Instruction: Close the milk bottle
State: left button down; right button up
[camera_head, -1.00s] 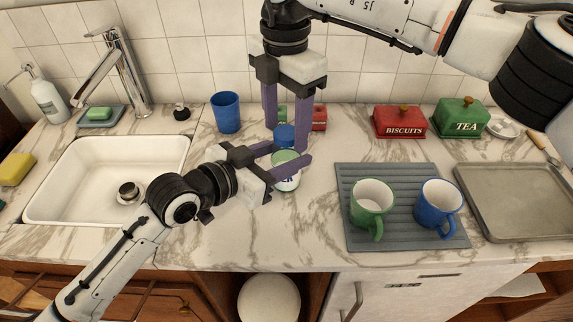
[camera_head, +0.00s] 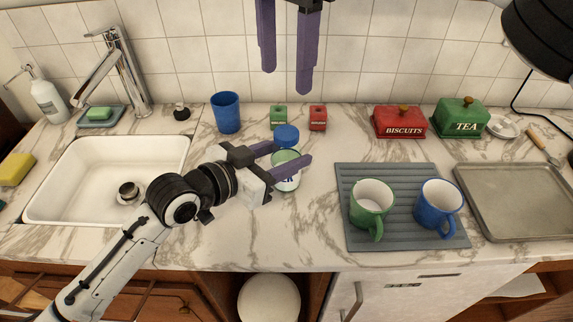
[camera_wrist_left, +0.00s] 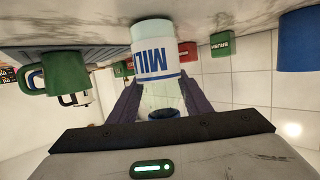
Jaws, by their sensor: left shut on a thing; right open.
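The milk bottle (camera_head: 286,184) stands on the marble counter, pale with blue lettering, partly hidden by my left gripper. In the left wrist view the bottle (camera_wrist_left: 155,62) appears upside down. A blue cap (camera_head: 286,134) is at its top; the cap also shows in the left wrist view (camera_wrist_left: 164,113). It looks seated on the mouth, but I cannot tell how tightly. My left gripper (camera_head: 289,155) is shut on the bottle, one finger on each side. My right gripper (camera_head: 284,82) is open and empty, above and behind the bottle, apart from the cap.
A blue cup (camera_head: 226,112) and small green (camera_head: 280,116) and red (camera_head: 318,118) containers stand behind the bottle. A grey mat (camera_head: 405,235) with green (camera_head: 372,205) and blue (camera_head: 438,202) mugs lies right. The sink (camera_head: 75,180) is left. Counter between bottle and mat is clear.

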pick_arm(q)
jog(key=c, duration=0.9)
grip_release()
jog(key=v, duration=1)
jog(key=shift+s+a+r, duration=0.1)
